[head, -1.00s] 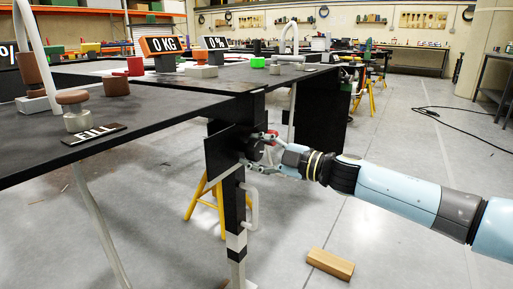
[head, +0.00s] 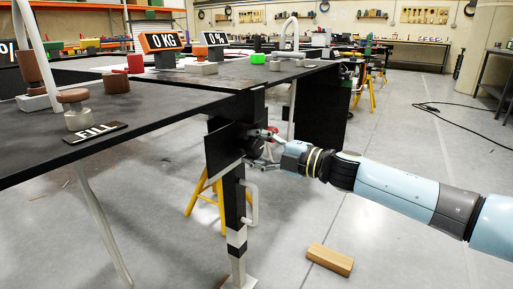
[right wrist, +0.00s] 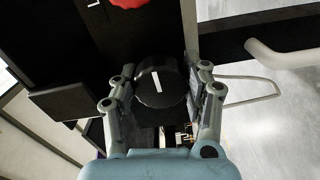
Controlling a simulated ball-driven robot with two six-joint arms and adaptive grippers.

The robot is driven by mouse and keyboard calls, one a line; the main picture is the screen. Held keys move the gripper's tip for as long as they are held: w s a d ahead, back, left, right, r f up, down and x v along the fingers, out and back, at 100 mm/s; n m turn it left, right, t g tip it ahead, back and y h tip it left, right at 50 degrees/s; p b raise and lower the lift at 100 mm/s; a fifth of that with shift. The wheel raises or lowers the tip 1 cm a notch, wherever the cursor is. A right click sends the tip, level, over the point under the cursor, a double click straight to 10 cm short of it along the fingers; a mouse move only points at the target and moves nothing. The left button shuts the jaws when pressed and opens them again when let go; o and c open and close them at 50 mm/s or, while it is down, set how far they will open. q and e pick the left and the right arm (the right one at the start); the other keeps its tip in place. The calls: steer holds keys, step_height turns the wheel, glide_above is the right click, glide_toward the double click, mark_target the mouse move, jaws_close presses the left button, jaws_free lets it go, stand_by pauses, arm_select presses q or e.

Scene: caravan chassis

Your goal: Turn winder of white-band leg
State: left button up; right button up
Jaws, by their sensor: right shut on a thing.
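The white-band leg (head: 236,215) is a black post with a white band low on it, under the corner of the black chassis (head: 190,100). Its winder (right wrist: 161,86) is a round black knob with a white line, seen in the right wrist view. The line is tilted slightly from upright. My right gripper (right wrist: 155,92) has its fingers on both sides of the winder and is shut on it. In the head view the right gripper (head: 263,149) reaches in from the right, and its fingers partly hide the winder. My left gripper is not in view.
A pale handle (head: 252,203) sticks out from the leg below the gripper. A red knob (right wrist: 128,3) shows near the winder. A wooden block (head: 330,259) lies on the floor. A yellow stand (head: 207,195) is behind the leg.

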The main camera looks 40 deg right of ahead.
steer(key=shift+f, duration=0.15)
steer(key=o, duration=1.2)
steer(key=shift+s, duration=0.1)
steer(key=v, duration=1.2)
